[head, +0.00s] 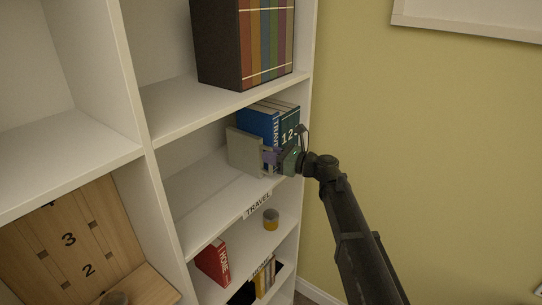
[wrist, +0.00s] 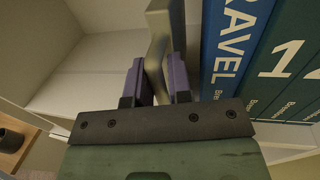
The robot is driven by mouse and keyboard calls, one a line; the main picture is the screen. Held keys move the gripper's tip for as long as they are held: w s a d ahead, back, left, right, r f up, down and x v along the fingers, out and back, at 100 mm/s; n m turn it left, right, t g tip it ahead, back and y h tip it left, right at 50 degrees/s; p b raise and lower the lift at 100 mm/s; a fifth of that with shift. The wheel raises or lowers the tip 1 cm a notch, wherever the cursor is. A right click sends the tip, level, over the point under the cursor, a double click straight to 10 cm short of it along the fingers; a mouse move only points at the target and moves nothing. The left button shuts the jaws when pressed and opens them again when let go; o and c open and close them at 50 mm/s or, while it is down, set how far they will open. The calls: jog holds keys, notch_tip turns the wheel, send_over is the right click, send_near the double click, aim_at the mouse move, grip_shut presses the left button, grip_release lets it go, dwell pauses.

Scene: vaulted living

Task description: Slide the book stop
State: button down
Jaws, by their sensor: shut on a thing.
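The grey book stop (head: 243,152) stands upright on the shelf labelled TRAVEL, just left of the books. It also shows between my fingers in the wrist view (wrist: 158,45). My gripper (head: 271,158) is shut on its front edge, with a purple finger on each side (wrist: 157,78). A blue book marked TRAVEL (head: 256,121) stands right of the stop, with green numbered volumes (head: 289,121) beyond it. The blue book is close beside the stop in the wrist view (wrist: 233,45). I cannot tell whether they touch. My gripper hides the lower fronts of the books.
The TRAVEL shelf (head: 195,195) is bare left of the stop. A shelf with a dark-cased book set (head: 247,42) lies above. Below are a small yellow jar (head: 271,219) and a red book (head: 214,262). A numbered wooden board (head: 72,240) stands at the lower left.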

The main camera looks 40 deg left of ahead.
jog(key=shift+w, duration=1)
jog(key=c, duration=1.1)
grip_release()
jog(key=shift+s, duration=0.1)
jog(key=shift+c, duration=0.2)
jog(key=d, duration=1.1)
jog(key=s+d+f+n+t+h, duration=0.1)
jog(key=s+d+f+n+h, duration=0.2)
jog(key=d, duration=0.8)
jog(key=s+d+f+n+t+h, duration=0.1)
jog(key=s+d+f+n+h, duration=0.3)
jog(key=d+f+n+h, duration=0.4)
jog(key=d+f+n, duration=0.4)
jog(key=n, duration=0.1)
jog(key=shift+h, duration=0.3)
